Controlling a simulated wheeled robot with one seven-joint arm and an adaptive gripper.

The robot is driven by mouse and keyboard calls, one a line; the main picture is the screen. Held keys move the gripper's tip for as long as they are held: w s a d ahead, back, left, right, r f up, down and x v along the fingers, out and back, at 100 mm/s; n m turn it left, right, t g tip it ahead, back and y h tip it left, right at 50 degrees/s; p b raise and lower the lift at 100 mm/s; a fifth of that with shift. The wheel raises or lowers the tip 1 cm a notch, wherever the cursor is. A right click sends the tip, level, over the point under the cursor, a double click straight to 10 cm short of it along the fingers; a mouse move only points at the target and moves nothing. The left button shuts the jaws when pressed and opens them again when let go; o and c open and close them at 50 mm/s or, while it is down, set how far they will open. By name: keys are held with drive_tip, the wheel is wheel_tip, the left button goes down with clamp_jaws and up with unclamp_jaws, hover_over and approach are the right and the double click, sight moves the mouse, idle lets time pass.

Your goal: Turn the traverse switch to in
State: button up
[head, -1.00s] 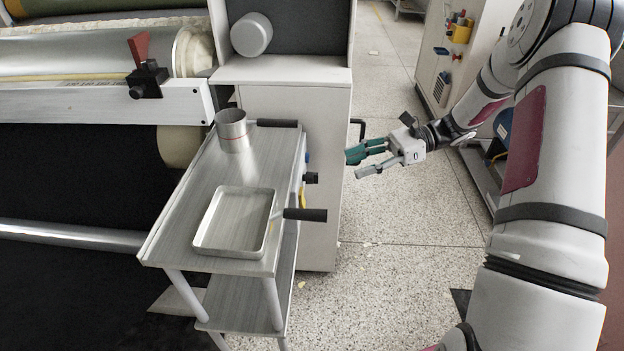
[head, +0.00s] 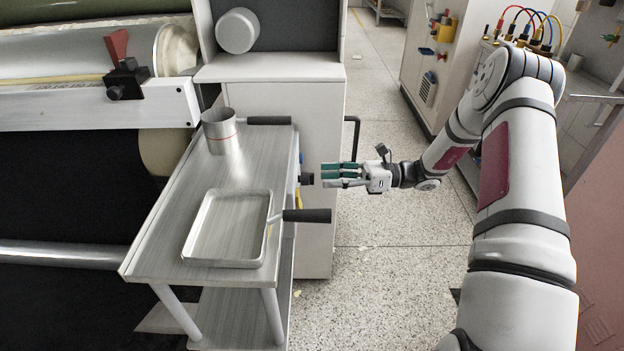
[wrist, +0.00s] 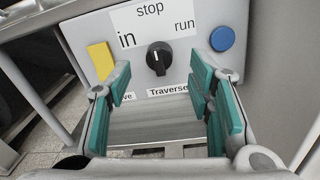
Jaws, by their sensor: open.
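The traverse switch is a black rotary knob (wrist: 159,58) on a grey panel, in the upper middle of the wrist view. Around it are the words "in" at left, "stop" at top and "run" at right. Its ridge looks roughly upright, towards "stop". A "Traverse" label (wrist: 168,92) sits below it. My gripper (wrist: 160,82) is open, its green-padded fingers apart on either side of and below the knob, not touching it. In the head view, the knob (head: 307,179) sticks out from the cabinet side, and my gripper (head: 325,174) faces it from the right, close by.
A blue button (wrist: 222,39) and a yellow part (wrist: 101,61) flank the knob. A metal cart (head: 165,235) with a tray (head: 188,245), a steel cup (head: 220,132) and black handles stands left of my gripper. The floor to the right is open.

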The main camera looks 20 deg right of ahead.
sight(312, 183)
drive_tip(key=shift+b+x, duration=0.35)
drive_tip(key=shift+x, duration=2.25)
clamp_jaws()
